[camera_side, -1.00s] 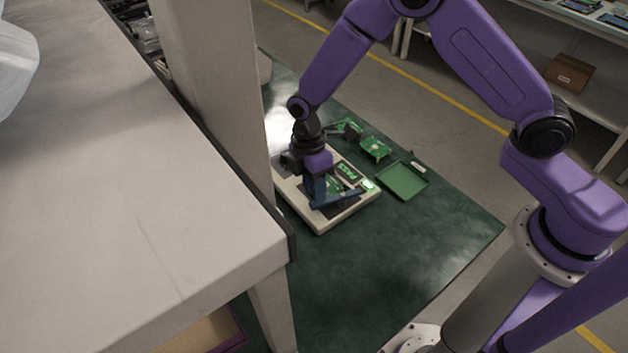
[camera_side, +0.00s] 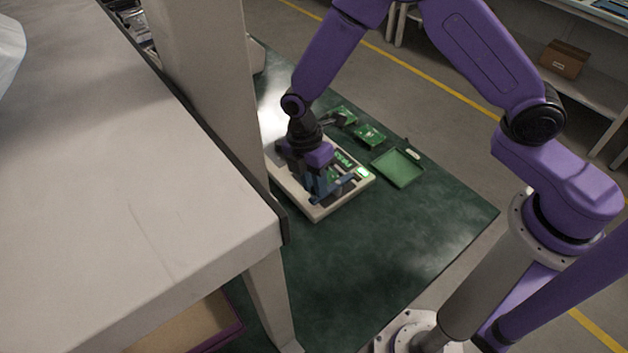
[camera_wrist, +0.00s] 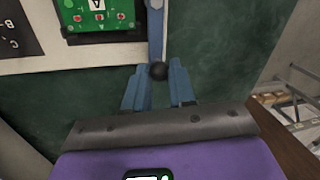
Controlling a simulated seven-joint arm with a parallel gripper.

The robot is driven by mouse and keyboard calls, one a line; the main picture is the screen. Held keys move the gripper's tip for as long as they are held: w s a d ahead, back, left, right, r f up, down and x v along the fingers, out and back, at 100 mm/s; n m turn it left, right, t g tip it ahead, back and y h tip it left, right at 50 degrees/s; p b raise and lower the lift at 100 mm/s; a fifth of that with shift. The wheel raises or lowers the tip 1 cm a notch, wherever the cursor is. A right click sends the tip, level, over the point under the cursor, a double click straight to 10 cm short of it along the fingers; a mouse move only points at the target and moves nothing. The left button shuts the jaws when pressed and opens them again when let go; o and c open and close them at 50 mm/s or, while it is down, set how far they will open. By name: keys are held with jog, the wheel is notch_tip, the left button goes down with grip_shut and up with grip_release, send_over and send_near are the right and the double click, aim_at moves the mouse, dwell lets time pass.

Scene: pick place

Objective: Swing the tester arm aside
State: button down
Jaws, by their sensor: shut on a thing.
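The tester is a cream box (camera_side: 325,207) on the green mat, with a lit green indicator (camera_side: 363,173). Its blue tester arm (camera_side: 343,187) lies over its front part; in the wrist view the bar (camera_wrist: 155,30) runs beside a green circuit board (camera_wrist: 98,20) and ends in a black ball knob (camera_wrist: 157,70). My gripper (camera_wrist: 158,80) has blue fingers on either side of the knob and is shut on it. In the side view my gripper (camera_side: 318,188) is over the tester's front edge, and its fingers hide part of the bar and the knob.
A shallow green tray (camera_side: 398,168) lies right of the tester. Green circuit boards (camera_side: 369,136) lie behind it. A grey post (camera_side: 205,85) and a pale bench (camera_side: 130,200) stand close on the left. The mat (camera_side: 390,225) in front is clear.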

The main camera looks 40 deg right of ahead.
jog(key=c, duration=0.9)
grip_release()
jog(key=shift+c, duration=0.2)
jog(key=w+r, duration=0.3)
jog(key=r, duration=1.4)
jog(key=shift+a, duration=0.35)
jog(key=shift+r, duration=0.1)
jog(key=s+d+m, duration=0.2)
jog(key=s+d, duration=0.3)
jog(key=s, duration=0.3)
jog(key=s+d+r+m+t, duration=0.1)
jog(key=s+d+m, duration=0.2)
jog(key=s+d, duration=0.3)
jog(key=s+d+r+m+t, duration=0.1)
jog(key=s+d, duration=0.4)
jog(key=s, duration=0.7)
jog(key=shift+d+m+y, duration=0.15)
jog(key=shift+m+y, duration=0.25)
jog(key=shift+m, duration=0.5)
